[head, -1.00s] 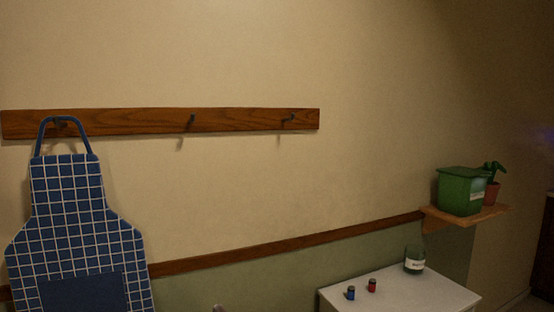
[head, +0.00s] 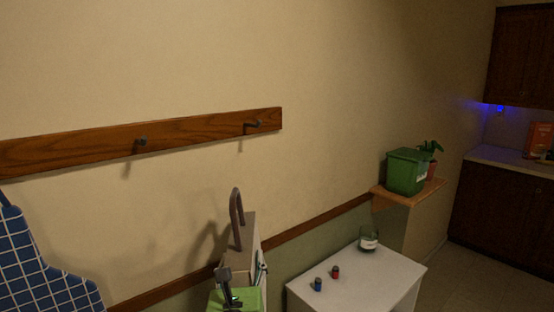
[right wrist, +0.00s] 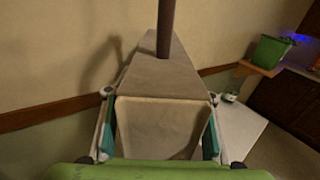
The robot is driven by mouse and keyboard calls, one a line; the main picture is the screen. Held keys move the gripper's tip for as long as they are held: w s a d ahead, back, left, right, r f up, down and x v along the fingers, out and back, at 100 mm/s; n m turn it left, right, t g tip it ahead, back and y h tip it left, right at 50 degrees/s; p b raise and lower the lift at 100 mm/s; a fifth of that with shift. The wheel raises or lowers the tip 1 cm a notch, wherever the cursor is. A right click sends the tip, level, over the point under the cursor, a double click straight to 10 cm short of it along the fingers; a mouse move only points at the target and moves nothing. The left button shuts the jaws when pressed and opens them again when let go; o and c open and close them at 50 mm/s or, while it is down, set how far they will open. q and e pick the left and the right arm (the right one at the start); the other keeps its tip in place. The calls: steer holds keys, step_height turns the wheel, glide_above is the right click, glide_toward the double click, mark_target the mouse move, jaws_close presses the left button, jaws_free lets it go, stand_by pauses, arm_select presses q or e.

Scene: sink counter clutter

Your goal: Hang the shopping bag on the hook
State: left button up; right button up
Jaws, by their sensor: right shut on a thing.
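The shopping bag (head: 250,238) is a grey-beige box shape with a stiff, dark arched handle (head: 236,210) standing up from its top. My right gripper (head: 258,274) is shut on the bag's body, at the bottom of the head view. In the right wrist view, the bag (right wrist: 160,80) sits between the two teal-padded fingers (right wrist: 160,132). The wooden rail (head: 200,130) on the wall shows two dark hooks, a middle one (head: 142,141) and a right one (head: 252,124), both empty. The handle is below the right hook and apart from it. My left gripper is out of view.
A blue checked apron (head: 35,270) hangs at the far left; its hook is outside the picture. A white table (head: 350,285) holds a blue jar (head: 318,284), a red jar (head: 335,272) and a labelled glass jar (head: 368,240). A shelf (head: 400,197) carries a green bin (head: 406,171) and potted plant (head: 432,167).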

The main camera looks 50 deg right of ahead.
steer(key=s+d+r+m+g+h+p, duration=0.1)
steer(key=d+r+m+g+h+p, duration=0.1)
steer(key=d+r+g+p, duration=0.3)
steer(key=d+r+m+g+h+p, duration=0.1)
steer(key=r+m+g+h+p, duration=0.15)
steer(key=r, duration=0.45)
steer(key=s+d+r+m+g+h+p, duration=0.1)
steer(key=d+r+m+g+p, duration=0.1)
steer(key=d+r+g+p, duration=0.3)
steer(key=w+f+t+b, duration=0.1)
steer(key=w+t+b, duration=0.1)
steer(key=w, duration=0.8)
steer(key=shift+a+f+b, duration=0.25)
steer(key=shift+f+b, duration=0.15)
steer(key=shift+b, duration=0.15)
